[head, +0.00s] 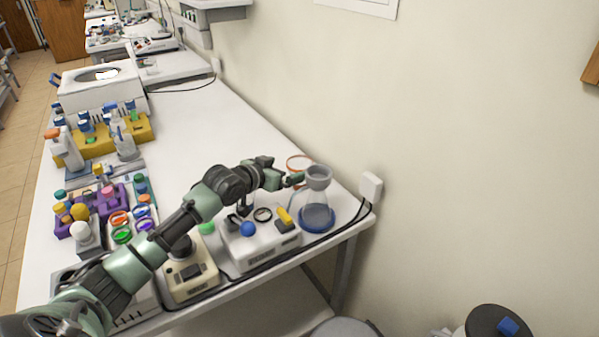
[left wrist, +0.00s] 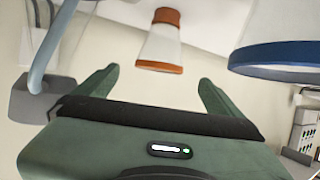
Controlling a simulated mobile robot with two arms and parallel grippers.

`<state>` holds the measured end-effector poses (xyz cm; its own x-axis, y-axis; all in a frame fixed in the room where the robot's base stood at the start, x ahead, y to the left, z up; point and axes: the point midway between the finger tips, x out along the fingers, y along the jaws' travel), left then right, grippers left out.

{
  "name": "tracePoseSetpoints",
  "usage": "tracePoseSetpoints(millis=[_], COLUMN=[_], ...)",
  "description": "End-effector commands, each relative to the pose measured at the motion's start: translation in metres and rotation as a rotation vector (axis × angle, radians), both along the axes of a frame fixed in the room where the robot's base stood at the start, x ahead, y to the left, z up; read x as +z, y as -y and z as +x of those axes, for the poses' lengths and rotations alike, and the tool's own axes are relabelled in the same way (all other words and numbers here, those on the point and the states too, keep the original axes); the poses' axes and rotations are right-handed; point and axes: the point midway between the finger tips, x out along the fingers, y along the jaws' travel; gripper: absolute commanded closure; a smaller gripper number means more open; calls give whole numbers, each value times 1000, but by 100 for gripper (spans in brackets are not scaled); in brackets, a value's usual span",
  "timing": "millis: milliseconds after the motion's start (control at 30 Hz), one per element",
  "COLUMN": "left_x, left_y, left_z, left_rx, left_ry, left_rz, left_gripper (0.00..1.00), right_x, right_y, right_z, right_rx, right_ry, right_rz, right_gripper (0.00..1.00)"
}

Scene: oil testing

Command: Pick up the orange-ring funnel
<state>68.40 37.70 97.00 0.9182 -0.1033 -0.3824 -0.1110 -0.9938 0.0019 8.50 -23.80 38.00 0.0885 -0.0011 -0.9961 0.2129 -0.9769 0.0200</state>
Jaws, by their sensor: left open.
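The orange-ring funnel shows in the head view as a thin orange ring (head: 299,162) just behind the tip of my left gripper (head: 290,180); its lower part is hidden. In the left wrist view the funnel (left wrist: 158,48) is a pale tapered body with a wide orange rim and a narrower orange end. It lies beyond the gap between the fingertips of my left gripper (left wrist: 155,82), apart from both fingers. My left gripper is open and empty. My right gripper is not in view.
A glass flask (head: 317,215) with a grey collar and blue base stands close to the gripper's right. A white device (head: 262,250) with knobs is below the gripper. The wall (head: 400,120) is close behind. The middle of the bench (head: 205,135) is clear.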

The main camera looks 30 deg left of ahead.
Motion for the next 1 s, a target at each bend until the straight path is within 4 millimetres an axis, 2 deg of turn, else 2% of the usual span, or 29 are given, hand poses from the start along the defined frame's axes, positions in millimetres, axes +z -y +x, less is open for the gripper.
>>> tracePoseSetpoints(millis=[167,533,900,1000], left_x=[-3,-20,-24,-24], left_y=[1,6,7,7], left_z=[9,53,60,59], left_rx=[0,0,0,0], left_ry=[0,1,0,0], left_rz=[0,-1,1,1], left_gripper=[3,3,3,30], right_x=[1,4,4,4], right_y=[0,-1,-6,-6], right_z=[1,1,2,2], right_rx=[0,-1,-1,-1], right_ry=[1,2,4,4], right_rz=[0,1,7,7], right_gripper=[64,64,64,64])
